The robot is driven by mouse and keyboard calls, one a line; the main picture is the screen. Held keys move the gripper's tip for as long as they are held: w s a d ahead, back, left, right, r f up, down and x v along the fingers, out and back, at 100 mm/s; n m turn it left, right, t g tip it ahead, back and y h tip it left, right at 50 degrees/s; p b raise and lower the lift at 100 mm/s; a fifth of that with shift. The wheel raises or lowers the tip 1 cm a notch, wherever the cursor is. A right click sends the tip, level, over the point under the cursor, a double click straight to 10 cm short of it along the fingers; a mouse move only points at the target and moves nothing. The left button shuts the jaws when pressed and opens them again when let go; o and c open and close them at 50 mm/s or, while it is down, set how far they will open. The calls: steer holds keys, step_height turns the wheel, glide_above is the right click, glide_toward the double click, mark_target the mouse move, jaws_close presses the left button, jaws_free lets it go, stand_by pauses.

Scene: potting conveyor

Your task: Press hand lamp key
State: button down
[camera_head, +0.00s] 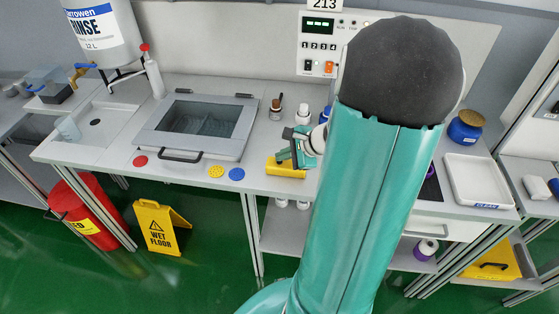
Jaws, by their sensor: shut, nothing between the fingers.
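A yellow box-like thing (288,173), which looks like the hand lamp, lies near the front edge of the bench, right of the blue disc. My teal and dark gripper (284,156) is shut with nothing in it, low over the top of the yellow thing. I cannot tell whether the fingertips touch it. The gripper hides part of its top, and no key can be made out. My teal arm crosses the middle right of the view and covers the bench behind it.
A lidded basin (194,124) is left of my gripper, with red (140,161), yellow (216,171) and blue (237,174) discs at the front. A white bottle (301,115) stands close behind. A white tray (478,182) is at right.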

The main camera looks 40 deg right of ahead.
steer(key=shift+f, duration=0.2)
stand_by(0.4)
steer(key=shift+r, duration=0.65)
steer(key=shift+r, duration=0.1)
steer(key=shift+r, duration=2.9)
